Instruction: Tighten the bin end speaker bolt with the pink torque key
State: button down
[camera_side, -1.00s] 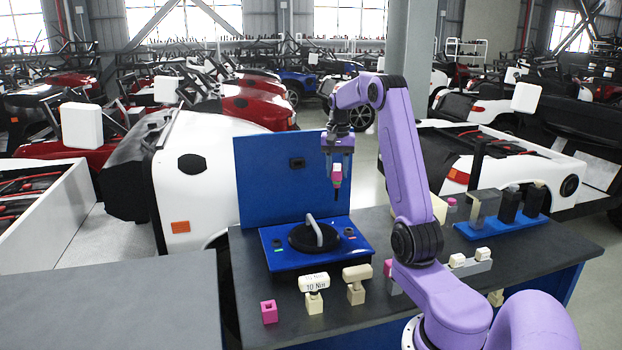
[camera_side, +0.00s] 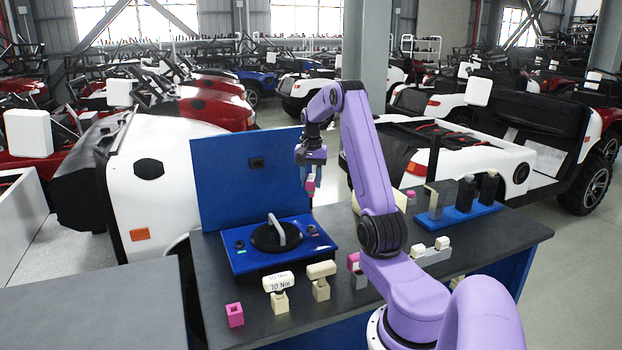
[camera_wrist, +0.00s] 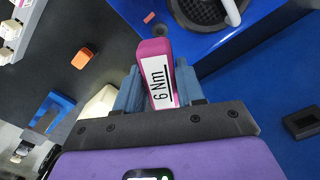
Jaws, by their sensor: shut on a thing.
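The pink torque key (camera_wrist: 152,50), marked "6 Nm", is clamped between the blue fingers of my gripper (camera_wrist: 158,84). In the side view my gripper (camera_side: 311,172) is shut on the key (camera_side: 311,186), above the right part of the blue speaker panel (camera_side: 240,262). The key is apart from the panel. The round black speaker (camera_side: 268,240) with a grey handle sits in the panel. A dark bolt spot (camera_side: 312,229) with a reddish mark is at its right, and another (camera_side: 239,244) with a green mark is at its left.
An upright blue board (camera_side: 225,180) stands behind the panel. A pink holder (camera_side: 234,315), a cream "10 Nm" key (camera_side: 278,282) and another cream key (camera_side: 321,270) stand along the front. A blue stand (camera_side: 435,222) with dark blocks is at the right.

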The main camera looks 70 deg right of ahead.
aim_at(311, 196)
jog(key=shift+f, duration=2.85)
jog(key=shift+f, duration=1.2)
jog(key=m, duration=0.5)
jog(key=shift+m, duration=0.6)
jog(key=m, duration=0.3)
jog(key=shift+m, duration=0.4)
